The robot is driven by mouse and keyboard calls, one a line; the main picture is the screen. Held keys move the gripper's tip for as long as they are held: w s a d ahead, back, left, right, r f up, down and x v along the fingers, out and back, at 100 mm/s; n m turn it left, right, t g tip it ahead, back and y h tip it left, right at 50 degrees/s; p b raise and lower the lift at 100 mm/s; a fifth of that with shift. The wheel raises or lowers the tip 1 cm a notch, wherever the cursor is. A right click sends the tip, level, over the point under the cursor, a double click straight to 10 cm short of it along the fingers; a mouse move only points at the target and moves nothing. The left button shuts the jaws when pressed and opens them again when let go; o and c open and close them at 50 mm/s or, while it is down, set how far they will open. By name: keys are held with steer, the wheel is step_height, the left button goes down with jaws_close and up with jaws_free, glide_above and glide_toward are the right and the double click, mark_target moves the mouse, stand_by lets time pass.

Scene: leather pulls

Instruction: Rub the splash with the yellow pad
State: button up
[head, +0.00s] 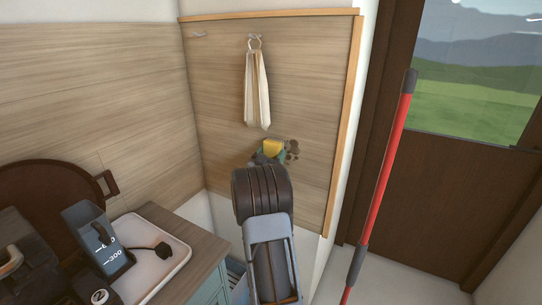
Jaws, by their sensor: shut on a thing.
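The splash (292,148) is a set of brown spots on the wood-grain wall panel, showing to the right of the pad. The yellow pad (272,147), with a teal-green edge, is at the panel by the splash. My gripper (264,158) is shut on the pad, mostly hidden behind my own dark arm links. The pad covers part of the panel there, and whether it touches the surface I cannot tell.
A cream towel (257,90) hangs from a hook above the pad. A red pole (390,155) stands at the right before a dark door. Lower left, a counter holds a white tray (150,278), a measuring jug (97,243) and a brown round tray (45,195).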

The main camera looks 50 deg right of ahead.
mark_target(298, 151)
steer(key=shift+d, duration=0.1)
steer(key=shift+s+d+b, duration=0.2)
steer(key=shift+s+b, duration=0.35)
steer(key=shift+s, duration=0.55)
steer(key=shift+s+d+b, duration=0.2)
steer(key=shift+s+b, duration=0.35)
steer(key=shift+s, duration=0.5)
steer(key=shift+s+d+f+b, duration=0.1)
steer(key=shift+s+d+b, duration=0.1)
steer(key=shift+s+b, duration=0.35)
steer(key=shift+s+d+b, duration=0.2)
steer(key=shift+s, duration=0.5)
steer(key=shift+s+d, duration=0.2)
steer(key=shift+s, duration=0.35)
steer(key=shift+s+r+b, duration=0.2)
steer(key=shift+s+b, duration=0.05)
steer(key=shift+b, duration=0.05)
